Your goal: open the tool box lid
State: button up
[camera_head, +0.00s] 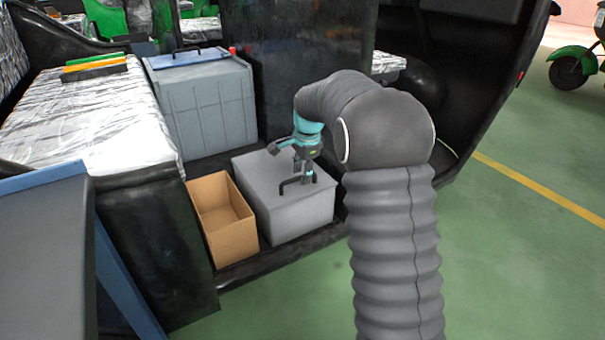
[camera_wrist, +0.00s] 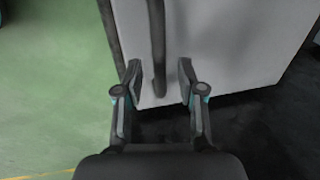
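The grey tool box (camera_head: 295,212) stands on the dark vehicle floor with its lid down. A dark bar handle (camera_head: 283,189) is on top of the lid. My gripper (camera_head: 308,178) points down over the lid at the handle. In the wrist view, the handle (camera_wrist: 157,45) runs down from the top edge, and its near end lies between the two spread fingers of my gripper (camera_wrist: 160,82). A gap shows on each side of the handle. My gripper partly hides the handle in the head view.
An open cardboard box (camera_head: 225,215) stands close on the left. A larger grey bin (camera_head: 207,105) is behind it. A padded seat (camera_head: 90,110) and blue-edged panel (camera_head: 45,250) are at left. Green floor (camera_head: 510,260) is clear at right.

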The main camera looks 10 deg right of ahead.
jog(key=shift+f, duration=0.1)
grip_shut()
